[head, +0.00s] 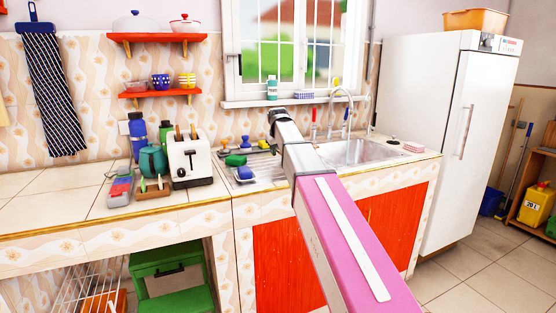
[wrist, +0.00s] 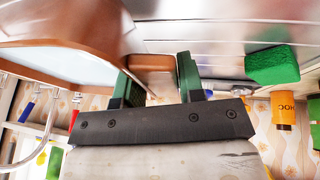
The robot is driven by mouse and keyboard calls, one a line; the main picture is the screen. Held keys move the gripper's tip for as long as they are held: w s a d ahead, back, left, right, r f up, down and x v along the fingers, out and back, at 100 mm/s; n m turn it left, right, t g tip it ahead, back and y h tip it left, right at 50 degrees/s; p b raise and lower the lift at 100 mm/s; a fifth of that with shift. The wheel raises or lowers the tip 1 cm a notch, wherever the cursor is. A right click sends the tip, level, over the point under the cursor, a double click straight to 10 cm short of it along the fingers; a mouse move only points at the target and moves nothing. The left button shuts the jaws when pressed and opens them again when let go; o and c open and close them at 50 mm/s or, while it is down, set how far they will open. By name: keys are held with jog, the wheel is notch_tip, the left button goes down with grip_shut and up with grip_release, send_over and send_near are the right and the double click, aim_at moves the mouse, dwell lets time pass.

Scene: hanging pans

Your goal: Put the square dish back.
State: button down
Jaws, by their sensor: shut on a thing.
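The square dish (wrist: 110,25) fills the upper left of the wrist view, with a brown rim and outside and a pale inside. My gripper (wrist: 155,68) is shut on a brown handle-like part of the dish, which sits between its two green fingers. In the head view my pink and grey arm reaches over the sink counter; its fingers and the dish cannot be made out there.
The metal drainboard (head: 262,172) holds a green sponge (head: 236,160) and small blue items. The sink (head: 352,152) and tap (head: 345,100) lie right of my arm. A toaster (head: 192,160) stands left. Red shelves (head: 158,38) hang on the wall, with pots and cups.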

jog(key=shift+f, duration=2)
jog(key=c, duration=0.7)
grip_release()
jog(key=shift+c, duration=0.2)
jog(key=v, duration=1.2)
jog(key=shift+d, duration=0.1)
